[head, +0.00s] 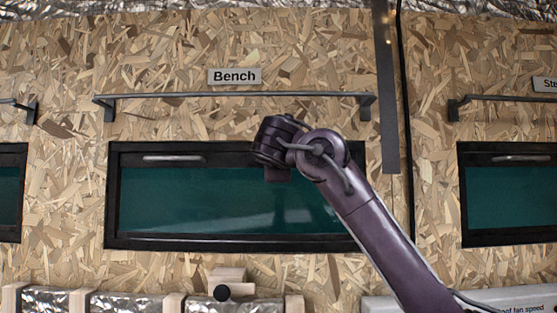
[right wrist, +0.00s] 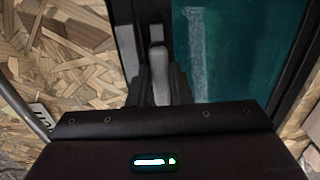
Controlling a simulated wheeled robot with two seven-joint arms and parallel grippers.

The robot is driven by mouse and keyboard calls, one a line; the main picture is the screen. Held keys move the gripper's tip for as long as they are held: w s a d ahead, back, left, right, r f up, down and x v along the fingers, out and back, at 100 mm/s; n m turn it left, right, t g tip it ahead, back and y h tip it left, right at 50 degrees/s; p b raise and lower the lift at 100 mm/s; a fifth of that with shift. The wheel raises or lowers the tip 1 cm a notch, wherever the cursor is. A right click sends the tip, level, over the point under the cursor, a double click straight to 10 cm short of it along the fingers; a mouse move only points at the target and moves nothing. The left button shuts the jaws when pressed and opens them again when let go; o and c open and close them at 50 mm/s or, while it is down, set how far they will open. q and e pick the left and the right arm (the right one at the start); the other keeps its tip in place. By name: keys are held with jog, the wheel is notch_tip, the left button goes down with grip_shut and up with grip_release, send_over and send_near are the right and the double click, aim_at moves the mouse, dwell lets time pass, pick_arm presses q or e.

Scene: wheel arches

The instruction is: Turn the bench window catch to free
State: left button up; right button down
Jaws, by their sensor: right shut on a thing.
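The bench window (head: 230,240) is a dark green pane in a black frame, under a label reading "Bench". A silver handle-like bar (head: 174,158) lies level at the left of its top frame. My right gripper (right wrist: 160,88) is at the top edge of the frame, right of this bar, and hides that stretch in the head view. In the right wrist view its fingers are shut on a light grey lever, the catch (right wrist: 157,60), against the black frame. The fingertips are hidden in the head view. My left gripper is not in view.
A grey rail (head: 230,95) runs above the window, close over my right wrist. A grey vertical strip (head: 387,120) and a black cable (head: 405,100) hang to the right. Neighbouring windows (head: 510,200) flank both sides.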

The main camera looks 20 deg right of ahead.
jog(key=shift+r, duration=0.15)
jog(key=c, duration=1.7)
grip_release()
jog(key=o, duration=0.4)
jog(key=shift+w, duration=0.2)
jog(key=shift+s, duration=0.1)
jog(key=b+v, duration=0.4)
jog(key=v, duration=0.3)
jog(key=shift+s+a+b, duration=0.15)
jog(key=shift+s+b, duration=0.2)
